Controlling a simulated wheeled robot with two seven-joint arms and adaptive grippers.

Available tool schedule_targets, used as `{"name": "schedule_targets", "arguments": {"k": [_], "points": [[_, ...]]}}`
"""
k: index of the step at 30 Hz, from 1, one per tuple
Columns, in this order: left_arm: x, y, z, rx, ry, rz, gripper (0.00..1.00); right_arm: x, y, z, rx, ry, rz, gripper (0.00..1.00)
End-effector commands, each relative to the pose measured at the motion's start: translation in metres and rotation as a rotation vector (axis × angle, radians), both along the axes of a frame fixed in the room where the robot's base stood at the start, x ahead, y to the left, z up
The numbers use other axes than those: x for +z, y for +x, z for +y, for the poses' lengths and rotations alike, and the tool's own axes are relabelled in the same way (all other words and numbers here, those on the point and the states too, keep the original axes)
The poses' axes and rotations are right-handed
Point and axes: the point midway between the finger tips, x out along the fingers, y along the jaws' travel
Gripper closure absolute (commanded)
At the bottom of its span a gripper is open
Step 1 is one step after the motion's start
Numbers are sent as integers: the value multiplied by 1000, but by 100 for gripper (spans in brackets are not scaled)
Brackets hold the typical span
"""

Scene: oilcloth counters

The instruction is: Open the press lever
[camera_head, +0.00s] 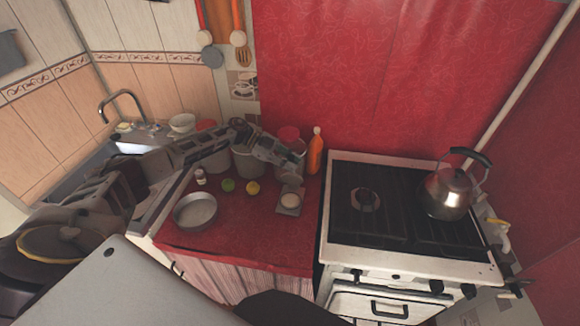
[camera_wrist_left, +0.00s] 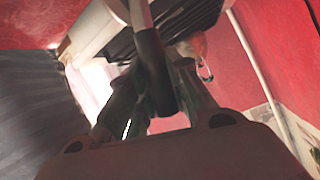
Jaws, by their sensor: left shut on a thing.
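A small grey press (camera_head: 289,211) stands on the red counter left of the stove. A pale round patch shows on its base, and a grey plate stands raised behind it. My left gripper (camera_head: 296,160) is just above and behind the press. In the left wrist view, a dark round bar, apparently the press lever (camera_wrist_left: 153,65), runs down between the fingers of the left gripper (camera_wrist_left: 160,95), which is shut on it. The grip is too small to make out in the head view. My right gripper is not in view.
A round metal pan (camera_head: 195,212), a green fruit (camera_head: 228,185) and a yellow fruit (camera_head: 252,188) lie left of the press. An orange bottle (camera_head: 315,152) stands behind it. The stove (camera_head: 385,235) with a kettle (camera_head: 447,193) is on the right. The front counter is clear.

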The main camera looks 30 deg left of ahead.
Motion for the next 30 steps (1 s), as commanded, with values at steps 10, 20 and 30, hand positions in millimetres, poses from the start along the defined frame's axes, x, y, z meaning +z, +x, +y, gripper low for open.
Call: {"name": "schedule_targets", "arguments": {"k": [10, 20, 30], "points": [[3, 7, 2, 2, -10, 38, 100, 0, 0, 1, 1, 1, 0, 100], [2, 7, 2, 1, -10, 39, 100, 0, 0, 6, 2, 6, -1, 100], [2, 7, 2, 1, -10, 39, 58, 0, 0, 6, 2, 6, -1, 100]]}}
